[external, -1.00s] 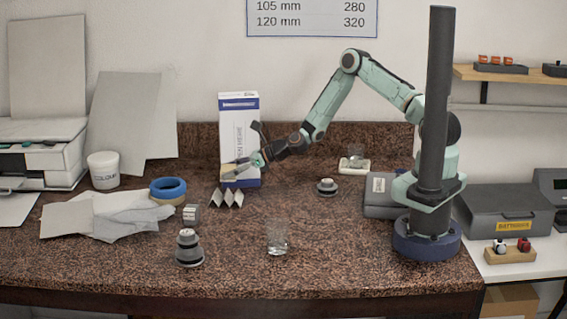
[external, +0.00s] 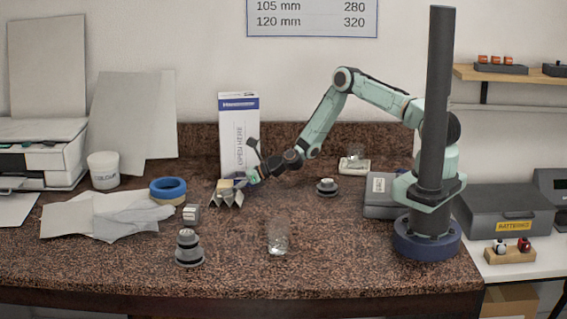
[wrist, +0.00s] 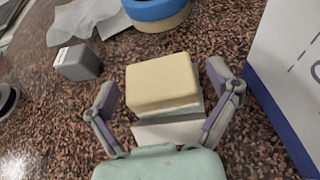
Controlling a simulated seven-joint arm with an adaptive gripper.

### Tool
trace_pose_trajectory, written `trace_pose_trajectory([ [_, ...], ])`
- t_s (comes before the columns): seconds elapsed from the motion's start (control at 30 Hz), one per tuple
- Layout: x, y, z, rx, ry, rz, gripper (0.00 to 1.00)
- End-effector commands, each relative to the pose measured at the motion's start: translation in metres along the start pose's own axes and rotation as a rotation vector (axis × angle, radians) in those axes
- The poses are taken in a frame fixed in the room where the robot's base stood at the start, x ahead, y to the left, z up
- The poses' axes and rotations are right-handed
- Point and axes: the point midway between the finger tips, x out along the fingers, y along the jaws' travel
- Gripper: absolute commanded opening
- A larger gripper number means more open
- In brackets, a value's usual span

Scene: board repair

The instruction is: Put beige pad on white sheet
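The beige pad (wrist: 162,80) is a rounded block between the fingers of my gripper (wrist: 163,105) in the wrist view. My fingers are spread, with gaps beside the pad. In the external view the pad (external: 226,184) shows at the top of a folded grey-white stand (external: 226,199), just left of my gripper (external: 242,181). The pad appears to rest on the stand, but the contact is not clear. Pale crumpled sheets (external: 105,214) lie on the counter to the left; their edge shows in the wrist view (wrist: 90,18).
A tall white and blue box (external: 238,135) stands right behind my gripper. A blue tape roll (external: 167,187) and small grey block (external: 191,213) are to the left. A glass (external: 278,240) and stacked grey weights (external: 188,248) stand in front.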

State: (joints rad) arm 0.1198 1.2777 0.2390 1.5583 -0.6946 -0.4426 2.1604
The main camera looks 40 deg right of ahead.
Motion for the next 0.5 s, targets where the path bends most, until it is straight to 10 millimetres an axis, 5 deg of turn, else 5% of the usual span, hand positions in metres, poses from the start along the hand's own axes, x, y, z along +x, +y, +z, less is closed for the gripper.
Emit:
trace_pose_trajectory([
  [0.27, -0.001, 0.0, 0.003, -0.001, 0.0, 0.0, 0.88],
  [0.5, -0.042, -0.002, 0.003, 0.004, 0.002, -0.003, 0.88],
])
